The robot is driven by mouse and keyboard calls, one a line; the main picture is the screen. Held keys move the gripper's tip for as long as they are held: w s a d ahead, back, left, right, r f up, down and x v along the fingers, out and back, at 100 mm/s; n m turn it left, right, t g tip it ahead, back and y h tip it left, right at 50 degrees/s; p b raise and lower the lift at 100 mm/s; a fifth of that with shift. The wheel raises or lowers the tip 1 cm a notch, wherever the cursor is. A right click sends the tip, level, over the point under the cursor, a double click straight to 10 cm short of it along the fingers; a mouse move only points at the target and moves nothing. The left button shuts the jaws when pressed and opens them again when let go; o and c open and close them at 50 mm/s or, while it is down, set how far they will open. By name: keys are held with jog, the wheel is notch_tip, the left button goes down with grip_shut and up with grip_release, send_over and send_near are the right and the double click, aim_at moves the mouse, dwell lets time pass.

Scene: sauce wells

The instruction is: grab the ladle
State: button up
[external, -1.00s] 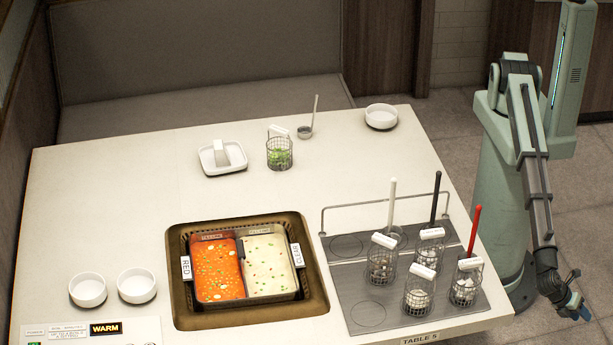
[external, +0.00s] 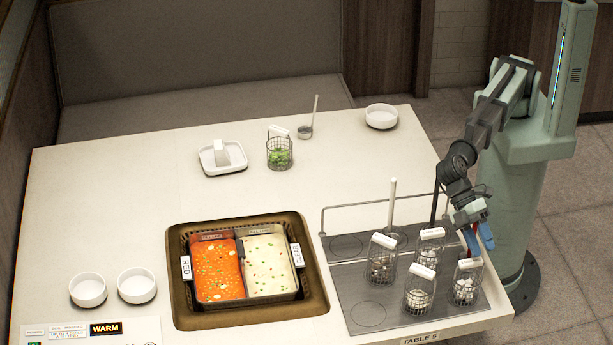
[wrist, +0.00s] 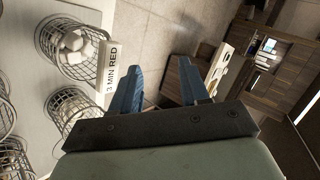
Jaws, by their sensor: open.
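A small metal ladle (external: 306,131) with a thin upright handle rests near the back of the white table, right of the basket of greens. Long-handled utensils stand at the rack on the right: one has a white handle (external: 392,203), one a black handle (external: 435,198). Their lower ends are partly hidden, so I cannot tell if either is a ladle. My gripper (external: 484,238) is above the table's right edge, just behind the front-right basket. In the wrist view, its blue fingers (wrist: 159,68) are apart with nothing between them.
Several wire baskets (external: 419,292) stand on the grey rack plate (external: 366,316); one tag (wrist: 112,72) reads "3 MIN RED". A two-part pot (external: 242,302) holds red and pale broth. White bowls (external: 88,290) stand front left. The table's left and back-left areas are clear.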

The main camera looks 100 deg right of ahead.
jog(key=w+d+r+n+t+h, duration=0.1)
jog(key=w+d+r+n+t, duration=0.15)
jog(key=w+d, duration=1.35)
jog(key=w+d+n+t+h, duration=0.15)
jog(key=w+d, duration=0.35)
jog(key=d, duration=0.7)
jog(key=w+d+n+t+h, duration=0.15)
jog(key=w+d, duration=0.45)
jog(key=d, duration=0.6)
jog(key=n+h, duration=0.5)
jog(key=h, duration=0.1)
send_over(315, 107)
jog(key=shift+g, duration=0.45)
notch_tip(315, 107, down, 8)
jog(key=shift+s+d+r, duration=0.15)
jog(key=shift+r, duration=0.1)
jog(key=shift+d+f, duration=0.2)
jog(key=shift+f, duration=2.4)
grip_shut()
